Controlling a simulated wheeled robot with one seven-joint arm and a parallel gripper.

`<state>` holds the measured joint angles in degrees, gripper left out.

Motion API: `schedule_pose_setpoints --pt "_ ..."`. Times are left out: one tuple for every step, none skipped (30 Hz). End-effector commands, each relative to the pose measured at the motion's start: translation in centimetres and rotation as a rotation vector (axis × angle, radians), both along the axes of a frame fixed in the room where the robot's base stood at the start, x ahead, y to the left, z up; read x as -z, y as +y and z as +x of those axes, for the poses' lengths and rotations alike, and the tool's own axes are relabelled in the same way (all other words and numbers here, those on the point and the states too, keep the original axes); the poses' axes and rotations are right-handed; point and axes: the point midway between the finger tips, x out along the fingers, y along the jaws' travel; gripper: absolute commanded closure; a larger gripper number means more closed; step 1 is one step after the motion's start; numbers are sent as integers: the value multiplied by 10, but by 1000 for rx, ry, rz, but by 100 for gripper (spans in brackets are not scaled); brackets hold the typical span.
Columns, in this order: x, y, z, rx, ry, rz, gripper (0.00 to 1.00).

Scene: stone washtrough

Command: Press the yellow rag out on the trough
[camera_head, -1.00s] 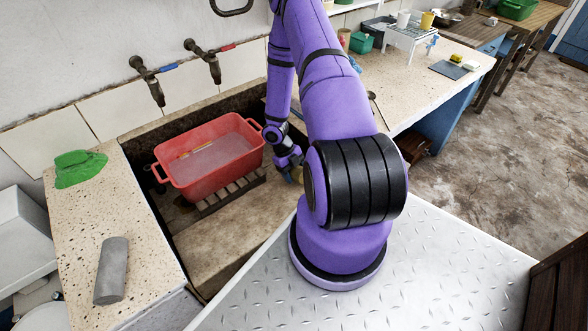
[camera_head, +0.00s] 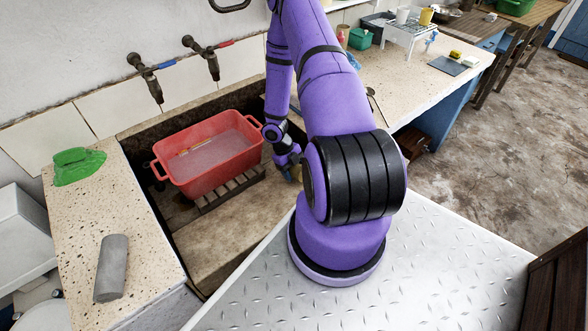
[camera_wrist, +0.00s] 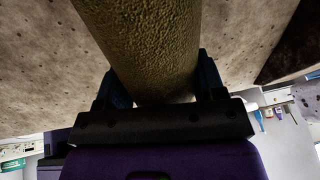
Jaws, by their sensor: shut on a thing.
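My gripper (camera_head: 291,172) is low inside the stone trough (camera_head: 216,250), at its right end and right of the red basin. In the wrist view its dark fingers (camera_wrist: 160,88) are shut on the yellow rag (camera_wrist: 145,40), a rough olive-yellow roll. The rag's far end runs out of the top of that view, with speckled stone behind it. In the head view only a small yellowish bit of the rag (camera_head: 297,175) shows; my arm hides the rest. I cannot tell whether the rag touches the stone.
A red basin (camera_head: 207,180) with cloudy water stands on a slatted rack (camera_head: 230,188) in the trough. Two taps (camera_head: 152,84) hang above. A green cloth (camera_head: 78,167) and a grey roll (camera_head: 111,268) lie on the left ledge. The trough floor in front of the basin is clear.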

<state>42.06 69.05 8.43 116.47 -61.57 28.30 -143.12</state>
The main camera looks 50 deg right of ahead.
Motion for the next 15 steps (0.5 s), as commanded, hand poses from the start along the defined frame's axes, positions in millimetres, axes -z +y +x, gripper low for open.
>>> schedule_pose_setpoints --pt "1 0 0 0 0 0 66" --pt "1 0 -1 0 0 0 66" --pt "2 0 -1 0 0 0 66" --pt "2 0 -1 0 1 0 66" --pt "3 0 -1 0 1 0 66" --pt "4 0 -2 0 1 0 66" --pt "4 0 -2 0 1 0 66" --pt "5 0 -2 0 1 0 66" --pt "5 1 -3 0 1 0 66" --pt "6 1 -3 0 1 0 66" --pt "6 1 -3 0 1 0 66" --pt "7 1 -3 0 1 0 66" --pt "7 1 -3 0 1 0 66" --pt "8 1 -4 0 1 0 66" --pt "8 1 -4 0 1 0 66"
